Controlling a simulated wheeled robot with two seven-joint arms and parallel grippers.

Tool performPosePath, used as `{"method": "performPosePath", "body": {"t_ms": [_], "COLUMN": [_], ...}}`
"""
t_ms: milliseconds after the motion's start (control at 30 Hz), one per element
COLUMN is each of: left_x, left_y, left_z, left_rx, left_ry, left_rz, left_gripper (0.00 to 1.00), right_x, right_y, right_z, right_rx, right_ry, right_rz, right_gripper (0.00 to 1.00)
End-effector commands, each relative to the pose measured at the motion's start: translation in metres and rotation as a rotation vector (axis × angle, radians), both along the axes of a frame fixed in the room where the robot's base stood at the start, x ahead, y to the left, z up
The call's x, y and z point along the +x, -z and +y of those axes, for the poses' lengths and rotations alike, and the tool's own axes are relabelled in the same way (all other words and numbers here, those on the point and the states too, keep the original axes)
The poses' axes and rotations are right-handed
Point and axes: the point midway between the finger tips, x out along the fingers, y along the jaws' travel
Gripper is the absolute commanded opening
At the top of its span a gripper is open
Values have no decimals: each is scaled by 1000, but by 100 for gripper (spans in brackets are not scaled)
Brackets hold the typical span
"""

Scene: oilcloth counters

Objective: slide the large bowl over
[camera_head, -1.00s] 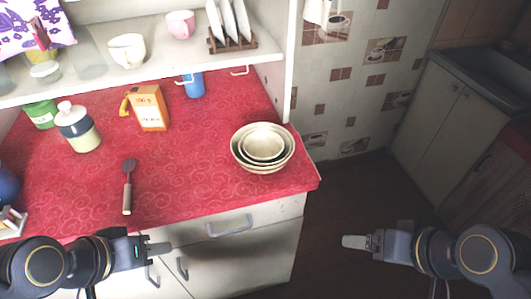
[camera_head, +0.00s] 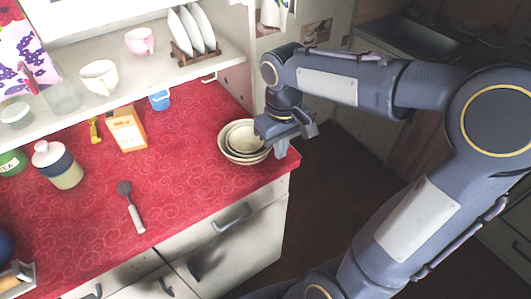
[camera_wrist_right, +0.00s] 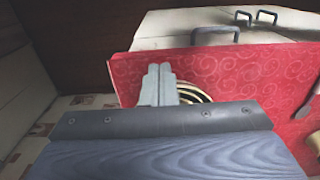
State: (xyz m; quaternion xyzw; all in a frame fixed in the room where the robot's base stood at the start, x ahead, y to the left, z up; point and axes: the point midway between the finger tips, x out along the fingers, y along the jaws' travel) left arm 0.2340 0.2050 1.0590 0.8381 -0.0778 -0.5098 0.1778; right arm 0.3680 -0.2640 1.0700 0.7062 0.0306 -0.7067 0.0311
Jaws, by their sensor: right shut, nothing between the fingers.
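The large cream bowl (camera_head: 228,157) stands upright on the red counter near its right front corner, with smaller bowls nested inside it. My right gripper (camera_head: 272,137) is at the bowl's right side and covers part of its rim. In the right wrist view its two fingers (camera_wrist_right: 158,86) are together and empty, and they overlap the bowl (camera_wrist_right: 195,92), which shows partly behind them. I cannot tell whether they touch it. My left gripper is out of view.
A dark-headed utensil (camera_head: 131,207) lies left of the bowl. A lidded jar (camera_head: 57,166), an orange box (camera_head: 127,129) and a blue cup (camera_head: 159,100) stand farther back. A shelf (camera_head: 120,83) overhangs the rear. Red cloth between the utensil and bowl is clear.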

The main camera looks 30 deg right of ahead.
Motion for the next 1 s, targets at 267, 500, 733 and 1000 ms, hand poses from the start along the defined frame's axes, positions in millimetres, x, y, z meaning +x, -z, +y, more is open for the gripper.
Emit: {"method": "performPosePath", "body": {"t_ms": [267, 500, 733, 1000], "left_x": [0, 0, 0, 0], "left_y": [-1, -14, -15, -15], "left_z": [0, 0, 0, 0], "left_rx": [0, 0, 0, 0], "left_ry": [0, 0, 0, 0], "left_rz": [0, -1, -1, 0], "left_gripper": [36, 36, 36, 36], "right_x": [-1, 31, 40, 40], "right_y": [61, 59, 60, 60], "right_z": [0, 4, 4, 4], "right_rx": [1, 2, 2, 2], "right_ry": [-1, -1, -1, -1], "right_rz": [5, 1, -1, -1], "right_gripper": [0, 0, 0, 0]}}
